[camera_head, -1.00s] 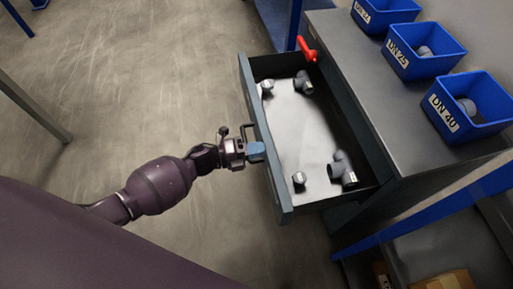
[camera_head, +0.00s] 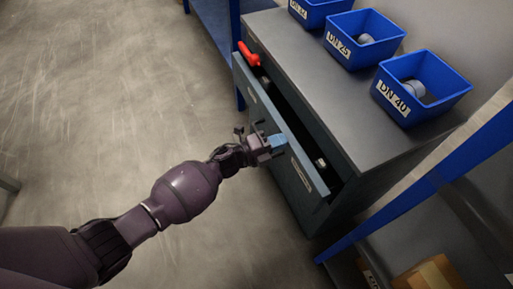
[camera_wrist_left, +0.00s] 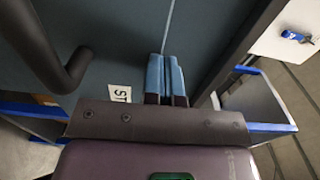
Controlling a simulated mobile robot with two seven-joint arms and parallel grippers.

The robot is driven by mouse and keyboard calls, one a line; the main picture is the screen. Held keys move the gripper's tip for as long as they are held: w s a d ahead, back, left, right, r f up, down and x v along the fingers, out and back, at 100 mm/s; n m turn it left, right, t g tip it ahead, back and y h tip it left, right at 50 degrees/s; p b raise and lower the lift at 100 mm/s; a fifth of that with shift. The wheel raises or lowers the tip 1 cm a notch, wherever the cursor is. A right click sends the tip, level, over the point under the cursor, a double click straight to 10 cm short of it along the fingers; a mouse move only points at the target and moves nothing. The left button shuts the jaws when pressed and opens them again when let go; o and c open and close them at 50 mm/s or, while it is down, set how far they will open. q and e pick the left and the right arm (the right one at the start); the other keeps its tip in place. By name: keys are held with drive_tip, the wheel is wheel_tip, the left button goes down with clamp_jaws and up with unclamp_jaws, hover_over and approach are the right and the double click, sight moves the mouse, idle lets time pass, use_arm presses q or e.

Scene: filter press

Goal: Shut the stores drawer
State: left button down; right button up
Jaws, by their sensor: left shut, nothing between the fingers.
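The stores drawer is a dark grey-teal drawer (camera_head: 287,186) in a grey cabinet. It stands partly open, with a narrow dark gap behind its front. In the left wrist view, the shut fingers (camera_wrist_left: 166,75) point at the drawer front (camera_wrist_left: 115,45), beside a black bar handle (camera_wrist_left: 55,70) and a partly hidden label (camera_wrist_left: 120,103). My right gripper is out of view.
Blue bins (camera_head: 365,52) with pipe fittings stand on the cabinet top (camera_head: 330,90). A blue-framed shelf (camera_head: 425,185) with a cardboard box (camera_head: 432,274) is at right.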

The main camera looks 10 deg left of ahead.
use_arm(q)
drive_tip(key=b+x, duration=0.1)
drive_tip(key=x, duration=0.4)
drive_tip(key=shift+f, duration=0.15)
drive_tip(key=shift+w+d, duration=0.15)
drive_tip(key=shift+d, duration=0.05)
drive_tip(key=shift+w+d+r, duration=0.1)
drive_tip(key=shift+r, duration=0.2)
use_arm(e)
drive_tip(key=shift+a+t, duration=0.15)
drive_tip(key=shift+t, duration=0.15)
use_arm(q)
drive_tip(key=shift+r, duration=0.15)
